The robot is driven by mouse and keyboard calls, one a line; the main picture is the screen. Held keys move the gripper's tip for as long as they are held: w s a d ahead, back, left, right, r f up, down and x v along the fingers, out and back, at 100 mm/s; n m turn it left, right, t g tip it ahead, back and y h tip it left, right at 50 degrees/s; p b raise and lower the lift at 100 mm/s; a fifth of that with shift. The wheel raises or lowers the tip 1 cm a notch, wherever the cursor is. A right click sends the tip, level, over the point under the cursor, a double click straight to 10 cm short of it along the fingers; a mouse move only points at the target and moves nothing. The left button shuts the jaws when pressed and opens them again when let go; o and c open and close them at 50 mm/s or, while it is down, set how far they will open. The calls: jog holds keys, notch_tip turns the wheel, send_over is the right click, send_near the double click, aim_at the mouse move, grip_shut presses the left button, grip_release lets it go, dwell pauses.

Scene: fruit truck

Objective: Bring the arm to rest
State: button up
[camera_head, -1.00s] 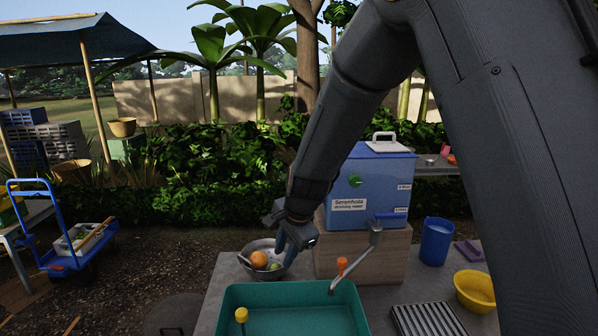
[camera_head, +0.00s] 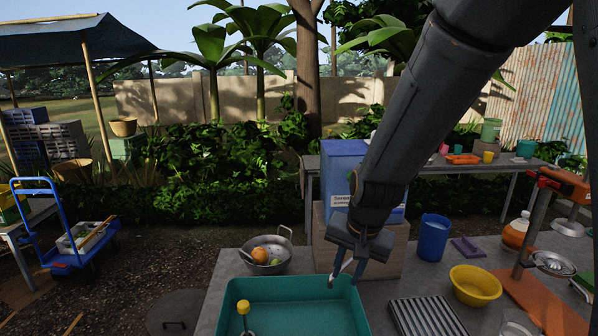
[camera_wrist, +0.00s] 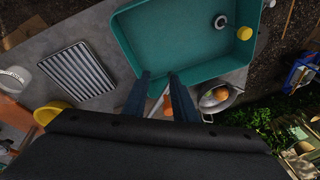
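My arm (camera_head: 420,115) reaches down from the upper right in the head view, in front of the blue water dispenser (camera_head: 342,165). My gripper (camera_head: 347,272) points down beside the right back corner of the green basin (camera_head: 236,296). In the wrist view my gripper (camera_wrist: 159,80) has its two dark fingers apart. My arm hides part of the dispenser.
A blue cup (camera_head: 433,238), a yellow bowl (camera_head: 476,286) and a metal rack (camera_head: 425,316) sit on the counter to the right. An orange press (camera_head: 545,240) stands further right. A back table (camera_head: 450,167) holds several small containers. Open air lies above the basin.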

jog(key=s+d+n+h, duration=0.1)
jog(key=s+d+n, duration=0.4)
jog(key=s+d, duration=0.5)
notch_tip(320, 180, down, 12)
jog(key=a+g+b, duration=0.1)
jog(key=b, duration=1)
jog(key=shift+a+g, duration=0.25)
jog(key=shift+g, duration=0.15)
jog(key=shift+s+f, duration=0.1)
